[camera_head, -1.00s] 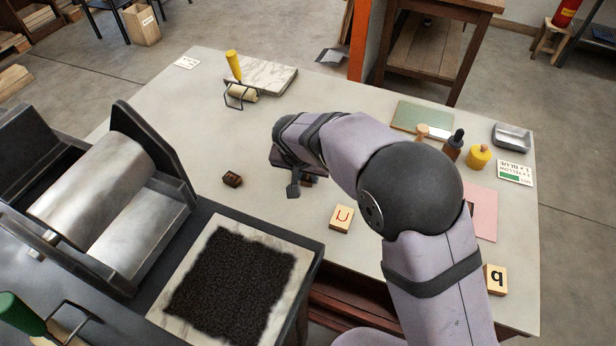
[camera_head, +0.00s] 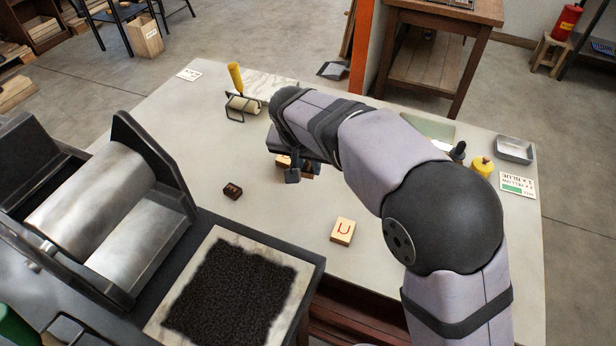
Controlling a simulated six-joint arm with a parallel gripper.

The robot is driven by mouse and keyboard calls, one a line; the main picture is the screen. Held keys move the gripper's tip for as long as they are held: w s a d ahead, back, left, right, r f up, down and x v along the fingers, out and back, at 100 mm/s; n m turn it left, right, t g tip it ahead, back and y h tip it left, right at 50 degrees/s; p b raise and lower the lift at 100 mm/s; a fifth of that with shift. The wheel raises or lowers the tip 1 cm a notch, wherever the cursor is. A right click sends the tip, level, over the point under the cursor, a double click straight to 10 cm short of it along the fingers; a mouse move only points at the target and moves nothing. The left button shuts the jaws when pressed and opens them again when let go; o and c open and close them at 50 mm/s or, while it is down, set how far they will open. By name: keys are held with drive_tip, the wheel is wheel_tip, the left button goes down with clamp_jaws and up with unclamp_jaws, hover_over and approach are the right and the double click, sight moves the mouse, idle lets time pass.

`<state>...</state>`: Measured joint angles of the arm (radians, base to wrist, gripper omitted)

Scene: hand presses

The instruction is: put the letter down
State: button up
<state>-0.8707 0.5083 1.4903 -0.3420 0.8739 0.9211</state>
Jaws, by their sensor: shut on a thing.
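My gripper (camera_head: 300,172) is low over the middle of the table, shut on a letter block. Its body hides most of that block. A pale wood part (camera_head: 283,161) shows at its left, and a dark brown part shows by the right finger. I cannot tell which of these belongs to the held block, or whether it touches the table.
The table (camera_head: 200,130) is clear around the dark block. A yellow-handled roller (camera_head: 235,78) stands by a marble slab behind my gripper. The press (camera_head: 100,210) and an inked slab (camera_head: 235,300) fill the left front. A yellow bottle (camera_head: 482,166) and metal tray (camera_head: 514,149) are at the right.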

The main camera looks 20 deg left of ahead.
drive_tip(key=shift+r, duration=1)
drive_tip(key=w+d+r+m+h+p, duration=0.15)
drive_tip(key=w+d, duration=0.25)
drive_tip(key=d, duration=0.5)
drive_tip(key=w+d+r+m, duration=0.2)
drive_tip(key=w+d+m, duration=0.15)
drive_tip(key=d, duration=0.45)
drive_tip(key=w+d+r+m+h+p, duration=0.1)
drive_tip(key=w+d+r, duration=0.1)
drive_tip(key=w+d, duration=0.5)
drive_tip(key=s+d+m+g+h, duration=0.1)
drive_tip(key=s+d+m, duration=0.1)
drive_tip(key=d, duration=0.7)
drive_tip(key=s+d+m, duration=0.2)
drive_tip(key=s+d, duration=0.1)
drive_tip(key=d, duration=0.7)
drive_tip(key=f+n, duration=0.1)
drive_tip(key=s+d+f+n, duration=0.1)
drive_tip(key=f, duration=0.1)
drive_tip(key=s+f+n+y+p, duration=0.1)
drive_tip(key=f, duration=0.1)
drive_tip(key=shift+s+d+n+t, duration=0.15)
drive_tip(key=shift+d+n+t, duration=0.15)
drive_tip(key=shift+n, duration=0.1)
